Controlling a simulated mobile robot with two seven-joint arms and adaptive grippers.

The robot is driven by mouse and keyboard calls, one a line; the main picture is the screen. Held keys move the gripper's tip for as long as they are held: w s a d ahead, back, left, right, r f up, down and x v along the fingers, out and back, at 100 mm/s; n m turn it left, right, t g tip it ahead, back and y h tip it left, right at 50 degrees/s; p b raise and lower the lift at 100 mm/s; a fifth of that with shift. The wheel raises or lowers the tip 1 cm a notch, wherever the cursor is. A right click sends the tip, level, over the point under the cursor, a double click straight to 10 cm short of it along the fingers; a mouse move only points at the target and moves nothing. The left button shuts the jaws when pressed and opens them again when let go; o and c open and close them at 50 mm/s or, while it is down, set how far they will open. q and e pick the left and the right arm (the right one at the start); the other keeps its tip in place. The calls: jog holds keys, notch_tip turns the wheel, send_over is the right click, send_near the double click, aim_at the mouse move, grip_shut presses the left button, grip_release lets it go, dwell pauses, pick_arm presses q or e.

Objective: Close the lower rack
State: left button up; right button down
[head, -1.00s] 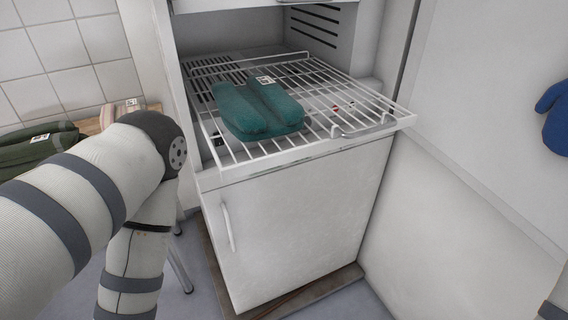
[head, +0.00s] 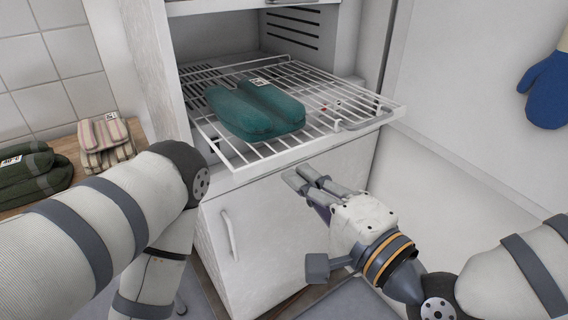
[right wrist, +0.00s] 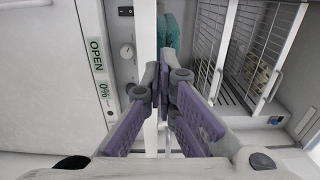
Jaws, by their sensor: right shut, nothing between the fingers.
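The lower rack (head: 330,139) is a white wire shelf, pulled out past the front of the white cabinet. A folded teal cloth item (head: 255,108) lies on it. My right gripper (head: 298,177) is in front of the cabinet, just below the rack's front edge in the head view, and its fingers are shut and empty.
The cabinet's lower door (head: 270,220) is closed, with a vertical handle. A large white door panel (head: 460,110) stands open at the right, with a blue mitt (head: 548,92) on it. Folded green (head: 28,170) and striped cloths (head: 104,142) lie on a wooden surface at the left.

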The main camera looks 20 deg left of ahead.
jog(key=x, duration=0.5)
